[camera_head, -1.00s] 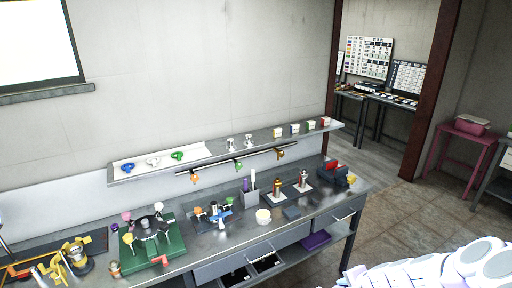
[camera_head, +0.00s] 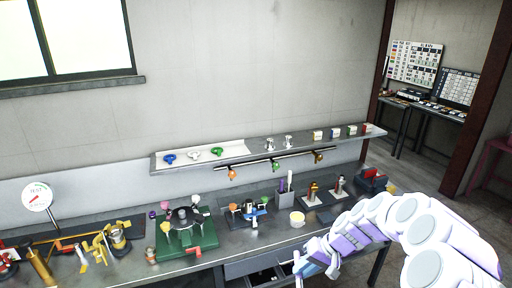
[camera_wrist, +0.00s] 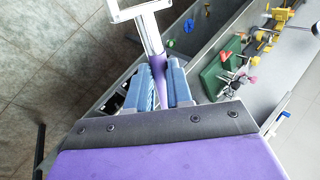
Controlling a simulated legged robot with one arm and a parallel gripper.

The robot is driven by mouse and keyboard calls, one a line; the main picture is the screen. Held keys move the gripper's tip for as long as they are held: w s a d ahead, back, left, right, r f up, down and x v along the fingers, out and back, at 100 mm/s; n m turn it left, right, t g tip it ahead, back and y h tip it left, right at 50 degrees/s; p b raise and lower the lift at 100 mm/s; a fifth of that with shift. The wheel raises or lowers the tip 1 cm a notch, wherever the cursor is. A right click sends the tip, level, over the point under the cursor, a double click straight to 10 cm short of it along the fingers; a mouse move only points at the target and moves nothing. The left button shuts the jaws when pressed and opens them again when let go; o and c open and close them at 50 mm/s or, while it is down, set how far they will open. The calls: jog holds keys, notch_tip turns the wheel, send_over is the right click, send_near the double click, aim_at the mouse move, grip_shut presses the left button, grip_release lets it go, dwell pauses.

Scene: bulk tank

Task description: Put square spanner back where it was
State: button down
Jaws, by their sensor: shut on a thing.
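My gripper (camera_wrist: 161,68) is shut on the square spanner (camera_wrist: 150,34) in the wrist view. The spanner has a purple handle between the blue fingers, a silver shaft and an open square frame at its end, partly cut off by the top edge. In the head view my gripper (camera_head: 316,262) is at the lower middle, in front of the bench's front edge. The pale end of the spanner (camera_head: 298,266) shows just left of it. Where the spanner came from cannot be told from these frames.
The metal bench (camera_head: 235,240) carries a green fixture (camera_head: 186,240), a grey holder (camera_head: 285,199) with upright tools, a white round tub (camera_head: 297,219) and yellow fittings (camera_head: 110,240). A wall shelf (camera_head: 240,160) with coloured knobs hangs above. A dial gauge (camera_head: 37,196) stands at the left.

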jog(key=shift+w+a+r+n, duration=0.1)
jog(key=shift+w+a+n, duration=0.1)
jog(key=shift+a, duration=0.15)
jog(key=shift+w+a+r+n, duration=0.1)
jog(key=shift+a+n, duration=0.1)
jog(key=shift+a, duration=0.1)
jog(key=shift+s+d+f, duration=0.15)
jog(key=shift+d+f, duration=0.05)
jog(key=shift+a+f+b, duration=0.1)
jog(key=shift+f+b, duration=0.6)
jog(key=shift+b, duration=0.1)
jog(key=shift+f+b, duration=0.35)
jog(key=shift+b, duration=0.05)
jog(key=shift+d+f+b, duration=0.4)
jog(key=shift+d+b, duration=0.1)
jog(key=shift+d, duration=0.2)
jog(key=shift+a, duration=0.15)
